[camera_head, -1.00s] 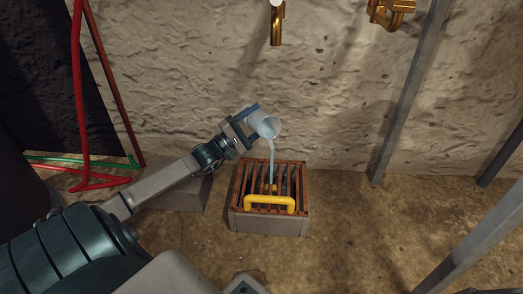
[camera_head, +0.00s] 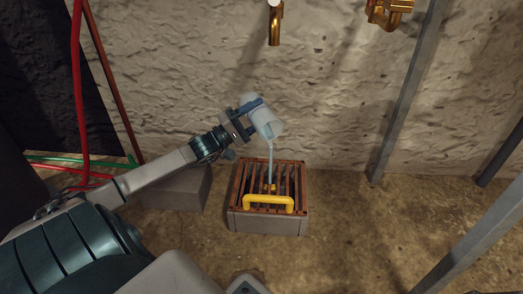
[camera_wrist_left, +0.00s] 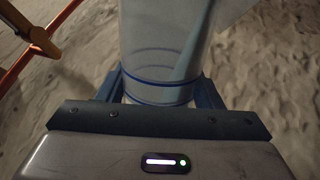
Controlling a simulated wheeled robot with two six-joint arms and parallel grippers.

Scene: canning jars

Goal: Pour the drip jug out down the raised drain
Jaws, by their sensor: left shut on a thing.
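The drip jug (camera_head: 264,119) is a pale translucent vessel, tipped mouth-down to the right above the raised drain. My left gripper (camera_head: 249,108) is shut on the jug near its base end. In the left wrist view the jug (camera_wrist_left: 165,45), with blue rings, sits between the blue fingers (camera_wrist_left: 165,92). A thin pale stream (camera_head: 271,163) runs from the jug's mouth down to the grate. The raised drain (camera_head: 268,221) is a grey block topped by a rusty slatted grate (camera_head: 293,180) with a yellow handle (camera_head: 269,204) at its front. My right gripper is not in view.
A grey block (camera_head: 176,188) stands left of the drain. A brass pipe (camera_head: 275,28) and a brass fitting (camera_head: 390,12) are on the rough wall above. Red and green hoses (camera_head: 80,80) are at left. Grey metal posts (camera_head: 409,90) stand at right. Floor right of the drain is clear.

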